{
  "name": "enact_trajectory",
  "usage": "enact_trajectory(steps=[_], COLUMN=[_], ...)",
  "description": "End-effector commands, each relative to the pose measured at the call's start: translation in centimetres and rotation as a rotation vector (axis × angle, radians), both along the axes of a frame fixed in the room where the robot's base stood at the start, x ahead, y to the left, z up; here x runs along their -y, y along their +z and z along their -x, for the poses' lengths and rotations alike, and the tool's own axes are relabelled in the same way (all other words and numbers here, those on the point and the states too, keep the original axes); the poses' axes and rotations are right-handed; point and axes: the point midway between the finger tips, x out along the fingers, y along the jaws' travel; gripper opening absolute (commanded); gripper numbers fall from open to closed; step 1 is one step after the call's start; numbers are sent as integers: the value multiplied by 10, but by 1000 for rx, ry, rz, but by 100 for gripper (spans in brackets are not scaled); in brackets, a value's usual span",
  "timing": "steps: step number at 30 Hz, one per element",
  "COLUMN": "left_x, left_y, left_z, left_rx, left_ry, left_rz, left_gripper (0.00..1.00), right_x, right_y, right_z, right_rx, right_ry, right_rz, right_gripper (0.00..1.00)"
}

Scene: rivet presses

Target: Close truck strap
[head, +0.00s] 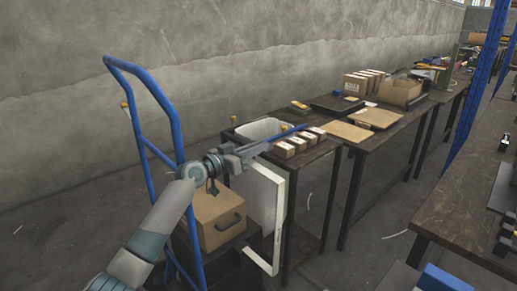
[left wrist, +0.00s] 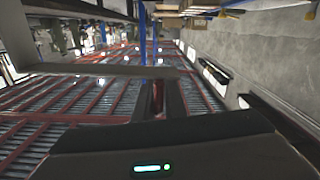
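A blue hand truck (head: 177,131) stands at the left in the head view, with a brown box (head: 218,222) with a dark handle on its base. In the left wrist view, a small red piece (left wrist: 158,98) shows between dark finger parts. I cannot pick out the strap clearly. My right gripper is out of view.
A dark table behind the gripper holds a grey bin (head: 262,128) and several small boxes (head: 297,142). More tables with cartons (head: 400,92) run to the back right. Another workbench (head: 460,205) stands at the right. The floor between is mostly clear.

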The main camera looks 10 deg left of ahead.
Motion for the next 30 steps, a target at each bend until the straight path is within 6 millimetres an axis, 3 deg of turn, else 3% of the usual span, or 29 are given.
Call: enact_trajectory(steps=[14, 24, 30], left_x=[0, -1, 33], left_y=[3, 41, 61], left_z=[0, 0, 12], left_rx=[3, 5, 3], left_ry=[0, 0, -4], left_rz=[0, -2, -1], left_gripper=[26, 26, 26], right_x=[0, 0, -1], right_y=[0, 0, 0], right_z=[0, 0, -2], right_rx=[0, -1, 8], right_ry=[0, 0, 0], right_rz=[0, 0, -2], right_gripper=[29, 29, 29])
